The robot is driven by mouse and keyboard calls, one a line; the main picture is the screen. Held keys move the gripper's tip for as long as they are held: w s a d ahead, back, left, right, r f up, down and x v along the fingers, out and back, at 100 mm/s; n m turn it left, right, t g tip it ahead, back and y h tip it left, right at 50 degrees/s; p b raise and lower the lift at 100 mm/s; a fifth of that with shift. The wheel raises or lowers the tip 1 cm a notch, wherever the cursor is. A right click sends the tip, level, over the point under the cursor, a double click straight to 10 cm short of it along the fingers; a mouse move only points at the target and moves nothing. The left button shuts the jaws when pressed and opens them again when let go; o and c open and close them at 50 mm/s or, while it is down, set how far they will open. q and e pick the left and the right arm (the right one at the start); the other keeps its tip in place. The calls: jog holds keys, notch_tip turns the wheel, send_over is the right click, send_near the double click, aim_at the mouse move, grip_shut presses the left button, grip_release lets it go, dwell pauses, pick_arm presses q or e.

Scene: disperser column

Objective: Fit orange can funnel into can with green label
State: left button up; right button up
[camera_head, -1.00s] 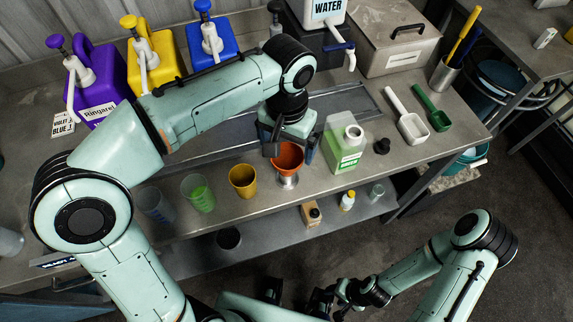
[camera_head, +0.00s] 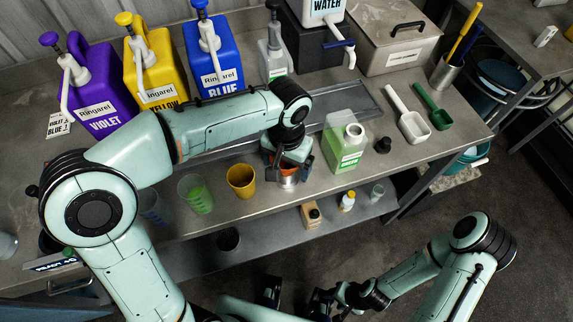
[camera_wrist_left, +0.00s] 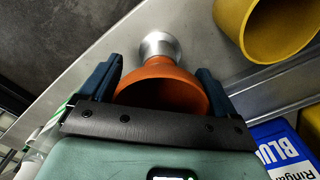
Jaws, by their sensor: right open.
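The orange funnel (camera_head: 289,169) sits on a small silver stand (camera_head: 288,183) near the front edge of the bench. My left gripper (camera_head: 287,172) is over it, and the left wrist view shows the fingers spread on both sides of the orange funnel (camera_wrist_left: 165,85); a narrow gap shows on the left side. Contact on the right side is unclear. The can with the green label (camera_head: 342,150) stands upright just right of the gripper, its top opening uncovered. My right gripper (camera_head: 322,302) is low in front of the bench, open and empty.
A yellow cup (camera_head: 242,181) and a green cup (camera_head: 196,194) stand left of the funnel. A black cap (camera_head: 383,145) and a white scoop (camera_head: 408,117) lie right of the can. Violet, yellow and blue pump cans line the back. A lower shelf holds small bottles.

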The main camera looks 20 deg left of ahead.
pick_arm(q)
jog(key=c, duration=0.5)
jog(key=shift+c, duration=0.2)
jog(key=shift+r, duration=0.1)
